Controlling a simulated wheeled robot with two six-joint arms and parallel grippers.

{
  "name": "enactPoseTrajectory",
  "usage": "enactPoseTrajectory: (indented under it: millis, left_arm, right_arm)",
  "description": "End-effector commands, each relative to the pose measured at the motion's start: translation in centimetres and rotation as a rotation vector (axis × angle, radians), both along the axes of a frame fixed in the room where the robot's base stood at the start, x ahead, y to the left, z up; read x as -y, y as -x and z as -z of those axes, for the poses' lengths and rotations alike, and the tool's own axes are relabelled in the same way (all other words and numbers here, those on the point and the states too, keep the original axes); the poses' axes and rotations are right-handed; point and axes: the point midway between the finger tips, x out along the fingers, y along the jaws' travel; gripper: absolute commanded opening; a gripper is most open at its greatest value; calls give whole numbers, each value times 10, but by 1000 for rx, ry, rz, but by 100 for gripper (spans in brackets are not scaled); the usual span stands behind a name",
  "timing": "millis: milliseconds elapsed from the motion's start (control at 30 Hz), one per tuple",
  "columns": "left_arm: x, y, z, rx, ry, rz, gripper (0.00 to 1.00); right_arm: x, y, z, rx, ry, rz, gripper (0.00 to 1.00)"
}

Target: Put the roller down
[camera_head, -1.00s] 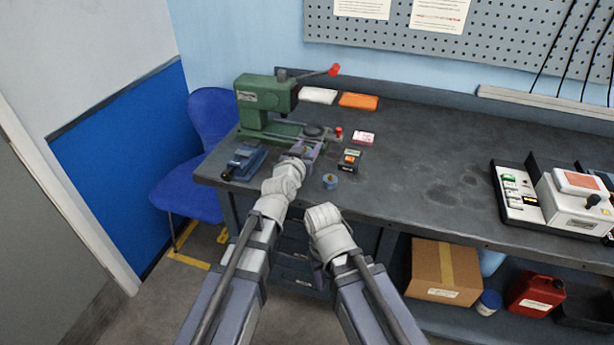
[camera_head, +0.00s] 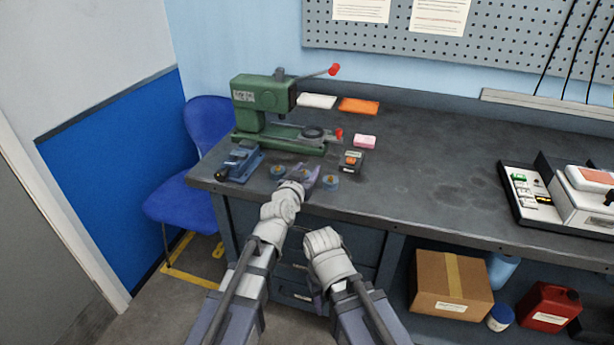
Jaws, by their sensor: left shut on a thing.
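My left gripper (camera_head: 309,177) is low at the front edge of the bench, jaws shut on the roller. The roller itself is mostly hidden by the jaws and wrist, so its shape and whether it touches anything are unclear. Two small blue round pieces with brownish middles flank the gripper: a left blue piece (camera_head: 278,171) and a right blue piece (camera_head: 331,182).
A green press (camera_head: 262,97) with a red-knobbed lever stands behind on the dark bench (camera_head: 430,170). The bench middle is clear.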

Motion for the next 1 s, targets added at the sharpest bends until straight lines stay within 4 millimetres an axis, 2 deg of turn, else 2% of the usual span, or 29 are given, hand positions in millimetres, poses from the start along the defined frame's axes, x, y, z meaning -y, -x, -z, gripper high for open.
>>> enactPoseTrajectory:
  millis: [300, 333, 600, 867, 1000]
  left_arm:
    - [0, 0, 4, 0, 0, 0, 0]
    - [0, 0, 4, 0, 0, 0, 52]
    - [0, 0, 3, 0, 0, 0, 81]
    - [0, 1, 2, 0, 0, 0, 81]
    - [-3, 8, 1, 0, 0, 0, 81]
  right_arm:
    - [0, 0, 4, 0, 0, 0, 50]
    - [0, 0, 4, 0, 0, 0, 50]
    - [0, 0, 3, 0, 0, 0, 50]
    - [0, 0, 2, 0, 0, 0, 50]
    - [0, 0, 1, 0, 0, 0, 50]
